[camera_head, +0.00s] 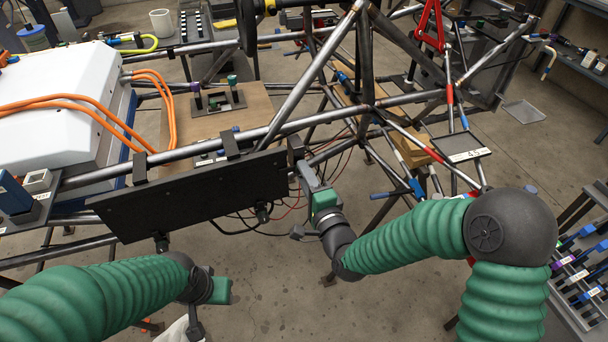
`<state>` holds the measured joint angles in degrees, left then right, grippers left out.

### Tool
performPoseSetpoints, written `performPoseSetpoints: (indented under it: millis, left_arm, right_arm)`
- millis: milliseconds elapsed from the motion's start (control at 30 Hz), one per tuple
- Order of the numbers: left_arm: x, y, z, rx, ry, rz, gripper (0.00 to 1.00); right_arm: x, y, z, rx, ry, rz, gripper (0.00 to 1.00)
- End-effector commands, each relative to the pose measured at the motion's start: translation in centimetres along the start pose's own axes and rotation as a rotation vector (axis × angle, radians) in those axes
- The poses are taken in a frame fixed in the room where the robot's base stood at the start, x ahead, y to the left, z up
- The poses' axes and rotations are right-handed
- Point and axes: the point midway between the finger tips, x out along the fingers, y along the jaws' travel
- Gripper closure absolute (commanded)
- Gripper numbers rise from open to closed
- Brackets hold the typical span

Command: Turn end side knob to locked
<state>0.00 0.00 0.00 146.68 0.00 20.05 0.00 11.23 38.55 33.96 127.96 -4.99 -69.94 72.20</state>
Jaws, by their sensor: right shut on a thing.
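A long black panel (190,200) hangs from the near tube of the chassis, with small dark knobs under its lower edge, one on the left (162,243) and one on the right (262,212). My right gripper (303,172) reaches up to the right end of this panel and is shut on the end side knob. The gripper's grey and green body mostly hides the knob, so its locked or unlocked position cannot be read. My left gripper (200,312) hangs low, apart from the panel, at the bottom of the view.
Steel chassis tubes (330,115) cross above and behind the panel. A white box (55,105) with orange cables stands at the left. Loose cables (240,228) hang below the panel. Racks of tools (585,270) stand at the right edge. Floor below the panel is mostly clear.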

Motion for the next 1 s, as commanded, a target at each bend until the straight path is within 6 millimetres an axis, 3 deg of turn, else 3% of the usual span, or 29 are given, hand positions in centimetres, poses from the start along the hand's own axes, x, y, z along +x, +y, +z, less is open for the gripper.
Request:
performPoseSetpoints:
  millis: [100, 133, 267, 667, 767, 967, 1000]
  left_arm:
    - [0.0, 0.0, 0.0, 0.0, 0.0, 0.0, 0.58]
    - [0.0, 0.0, 0.0, 0.0, 0.0, 0.0, 0.58]
    - [0.0, 0.0, 0.0, 0.0, 0.0, 0.0, 0.58]
    - [-0.2, 0.0, -0.1, 0.0, 0.0, 0.0, 0.58]
    - [-0.7, 0.0, -0.1, 0.0, 0.0, 0.0, 0.58]
    - [-1.5, 0.0, -0.4, 0.0, 0.0, 0.0, 0.58]
    - [-3.3, 0.0, -0.7, 0.0, -0.001, 0.0, 0.58]
  right_arm:
    - [-0.1, 0.4, -0.3, 0.002, 0.006, 0.01, 1.0]
    - [-0.1, 0.5, -0.3, 0.002, 0.006, 0.011, 0.68]
    - [-0.1, 0.3, -0.2, 0.001, 0.005, 0.009, 0.51]
    - [-0.9, 0.1, 0.0, -0.001, 0.001, 0.005, 0.51]
    - [-2.8, 0.0, 0.0, -0.001, 0.001, 0.008, 0.51]
    - [-8.6, 0.1, -0.1, 0.0, 0.002, 0.01, 0.51]
    - [-8.9, -0.8, -0.1, 0.004, 0.002, 0.011, 0.51]
